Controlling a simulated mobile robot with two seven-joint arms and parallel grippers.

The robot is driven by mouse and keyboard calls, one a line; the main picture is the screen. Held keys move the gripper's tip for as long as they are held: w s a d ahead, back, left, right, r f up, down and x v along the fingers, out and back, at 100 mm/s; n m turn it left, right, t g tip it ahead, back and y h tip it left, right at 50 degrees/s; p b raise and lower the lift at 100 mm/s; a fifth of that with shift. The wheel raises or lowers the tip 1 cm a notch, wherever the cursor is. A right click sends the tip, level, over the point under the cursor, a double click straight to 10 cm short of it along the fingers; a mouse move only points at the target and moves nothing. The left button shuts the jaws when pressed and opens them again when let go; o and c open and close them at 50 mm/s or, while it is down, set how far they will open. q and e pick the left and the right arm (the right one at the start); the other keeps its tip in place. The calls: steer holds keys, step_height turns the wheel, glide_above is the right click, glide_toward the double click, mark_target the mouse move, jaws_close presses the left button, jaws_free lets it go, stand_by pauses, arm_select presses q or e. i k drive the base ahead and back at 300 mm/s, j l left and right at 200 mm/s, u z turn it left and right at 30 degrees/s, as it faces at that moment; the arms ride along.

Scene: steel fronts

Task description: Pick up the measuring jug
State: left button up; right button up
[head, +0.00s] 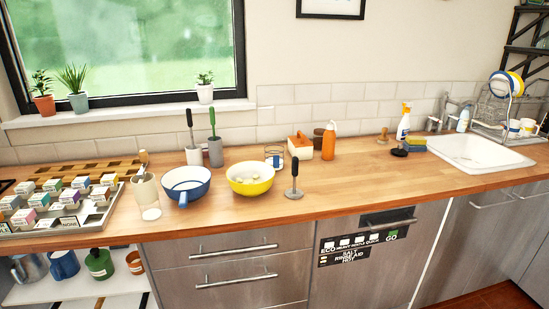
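No vessel here can be told for certain as the measuring jug. A tall, pale, see-through vessel (147,197) stands upright on the wooden worktop at the left, beside a blue bowl (186,190) with a white inside. A smaller clear vessel with dark markings (274,156) stands further back, near the orange-topped box. A grey metal jug (29,268) is on the open shelf below the worktop at the lower left. Neither of my grippers shows in the head view.
A yellow bowl (250,180) with pale contents and a black-handled tool (294,181) stand mid-worktop. A tray of small boxes (97,223) fills the left end. An orange bottle (329,141) is behind.

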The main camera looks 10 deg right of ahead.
mark_target(275, 156)
steer(key=l+u, duration=0.15)
steer(key=u, duration=0.3)
steer(key=i+l+u, duration=0.1)
steer(key=u, duration=0.4)
steer(key=l+u, duration=0.25)
steer(key=l, duration=0.25)
steer(key=k+l+u, duration=0.1)
steer(key=l+u, duration=0.15)
steer(key=l, duration=0.2)
steer(key=l+u, duration=0.1)
steer(key=l, duration=0.4)
steer(key=k+l+u, duration=0.1)
steer(key=l, duration=0.35)
